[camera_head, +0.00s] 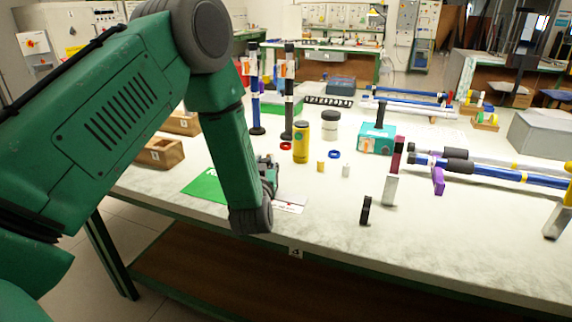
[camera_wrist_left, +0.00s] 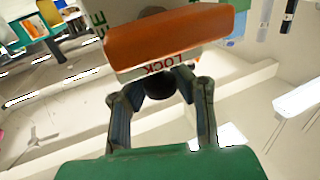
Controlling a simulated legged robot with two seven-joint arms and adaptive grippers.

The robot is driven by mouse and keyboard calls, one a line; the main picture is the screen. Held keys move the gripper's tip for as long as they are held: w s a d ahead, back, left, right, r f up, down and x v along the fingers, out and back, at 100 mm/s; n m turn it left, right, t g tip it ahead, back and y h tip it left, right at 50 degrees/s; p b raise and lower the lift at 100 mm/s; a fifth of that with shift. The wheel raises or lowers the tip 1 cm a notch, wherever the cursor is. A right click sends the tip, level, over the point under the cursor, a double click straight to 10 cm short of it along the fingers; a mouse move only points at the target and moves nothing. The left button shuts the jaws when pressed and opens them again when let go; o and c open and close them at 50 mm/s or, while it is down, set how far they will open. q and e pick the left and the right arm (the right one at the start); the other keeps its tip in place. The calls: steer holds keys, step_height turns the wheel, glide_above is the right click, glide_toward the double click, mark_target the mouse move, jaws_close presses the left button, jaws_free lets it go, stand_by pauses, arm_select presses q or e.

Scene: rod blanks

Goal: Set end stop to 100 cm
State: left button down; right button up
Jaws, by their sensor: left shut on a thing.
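My left gripper (camera_head: 267,176) is low over the table's front left part, partly hidden behind my green arm. In the left wrist view its two fingers (camera_wrist_left: 160,88) are closed around a dark round knob (camera_wrist_left: 159,86). The knob sits against a pale panel with upside-down "LOCK" lettering (camera_wrist_left: 168,65), below an orange block (camera_wrist_left: 170,40). In the head view the held thing is hidden by my arm and gripper. I cannot make out an end stop or a 100 cm mark. My right gripper is not in view.
Blue rods (camera_head: 520,176) lie at right with a purple piece (camera_head: 438,180). A green mat (camera_head: 205,187) lies left of my gripper.

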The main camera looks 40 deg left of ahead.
arm_select(q)
steer(key=a, duration=0.2)
steer(key=shift+s+a, duration=0.3)
steer(key=shift+d, duration=0.1)
steer(key=c, duration=1.3)
jaws_free()
steer(key=shift+s+d, duration=0.1)
steer(key=shift+d, duration=0.05)
steer(key=v, duration=1)
steer(key=shift+s+f, duration=0.15)
steer(key=shift+s+d, duration=0.4)
steer(key=shift+s, duration=0.15)
